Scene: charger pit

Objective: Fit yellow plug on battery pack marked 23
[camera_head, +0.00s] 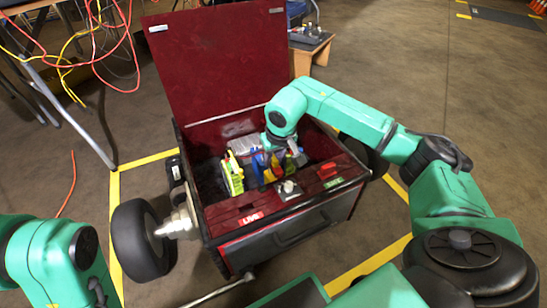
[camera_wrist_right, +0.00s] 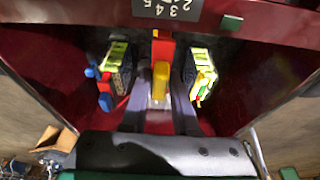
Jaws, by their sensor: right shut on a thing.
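My right gripper (camera_head: 275,160) reaches down into the open dark red cart (camera_head: 340,207). In the right wrist view, its two fingers (camera_wrist_right: 160,100) are closed around a yellow plug (camera_wrist_right: 160,82). The yellow plug also shows in the head view (camera_head: 272,173). A red piece (camera_wrist_right: 163,48) stands just beyond the plug; I cannot tell whether they touch. Battery packs with yellow-green labels stand on the left (camera_wrist_right: 118,62) and right (camera_wrist_right: 203,70) of the fingers. One also shows in the head view (camera_head: 232,175). No number 23 is readable. My left gripper is out of view.
The raised lid (camera_head: 220,60) stands behind the cart. The front ledge has a "LIVE" label (camera_head: 250,218), a dial plate (camera_head: 289,190) and a red switch (camera_head: 328,170). Blue and red parts (camera_wrist_right: 104,88) sit beside the left pack. The cart's walls closely surround the gripper.

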